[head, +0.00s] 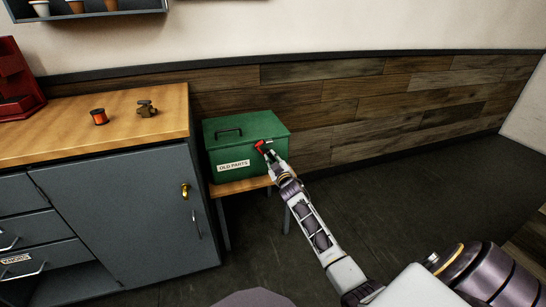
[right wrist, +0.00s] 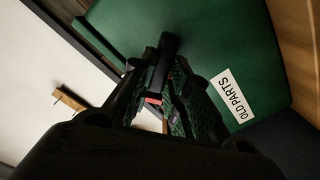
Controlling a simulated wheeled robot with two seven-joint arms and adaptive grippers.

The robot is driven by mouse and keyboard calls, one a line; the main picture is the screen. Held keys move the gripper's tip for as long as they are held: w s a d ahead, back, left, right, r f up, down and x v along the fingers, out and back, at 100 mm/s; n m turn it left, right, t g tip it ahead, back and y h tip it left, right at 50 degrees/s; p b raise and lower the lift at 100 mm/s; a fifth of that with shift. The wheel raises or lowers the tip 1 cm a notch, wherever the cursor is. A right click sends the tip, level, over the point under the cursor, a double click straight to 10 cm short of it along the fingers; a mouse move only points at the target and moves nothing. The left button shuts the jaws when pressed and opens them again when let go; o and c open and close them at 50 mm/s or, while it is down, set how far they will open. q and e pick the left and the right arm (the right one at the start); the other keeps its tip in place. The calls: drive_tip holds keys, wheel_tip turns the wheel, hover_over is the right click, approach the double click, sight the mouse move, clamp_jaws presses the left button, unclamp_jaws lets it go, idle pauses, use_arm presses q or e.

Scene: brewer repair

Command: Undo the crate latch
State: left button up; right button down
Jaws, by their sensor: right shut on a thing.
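The green crate (head: 225,162), labelled OLD PARTS, stands on a small wooden stool (head: 240,186) with its lid down. A red latch (head: 260,146) shows at the crate's front, near the lid seam. My right gripper (head: 268,152) reaches it from the lower right and is shut on the latch. In the right wrist view the crate (right wrist: 215,45) fills the upper right, and a little red of the latch (right wrist: 153,101) shows between the dark fingers (right wrist: 165,75). The fingers hide most of the latch, so I cannot tell its exact position. My left gripper is not in view.
A grey cabinet (head: 120,205) with a wooden top stands left of the crate. A spool (head: 99,117) and a small brass-coloured part (head: 147,108) lie on its top. A wood-panelled wall is behind the crate. The floor to the right is clear.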

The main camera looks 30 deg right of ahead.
drive_tip(key=shift+a+n, duration=0.1)
drive_tip(key=shift+n, duration=0.9)
drive_tip(key=shift+f+n+p, duration=0.1)
drive_tip(key=shift+n+p, duration=0.3)
drive_tip(key=shift+n, duration=0.5)
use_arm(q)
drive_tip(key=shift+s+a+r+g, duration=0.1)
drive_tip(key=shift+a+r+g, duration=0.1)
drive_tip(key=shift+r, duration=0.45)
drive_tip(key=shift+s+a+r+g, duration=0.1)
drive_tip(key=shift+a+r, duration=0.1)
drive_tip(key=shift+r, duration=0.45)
use_arm(e)
drive_tip(key=shift+a+f+n, duration=0.1)
drive_tip(key=shift+f+n, duration=0.05)
drive_tip(key=shift+n, duration=1.75)
drive_tip(key=c, duration=1.4)
unclamp_jaws()
drive_tip(key=shift+o, duration=0.2)
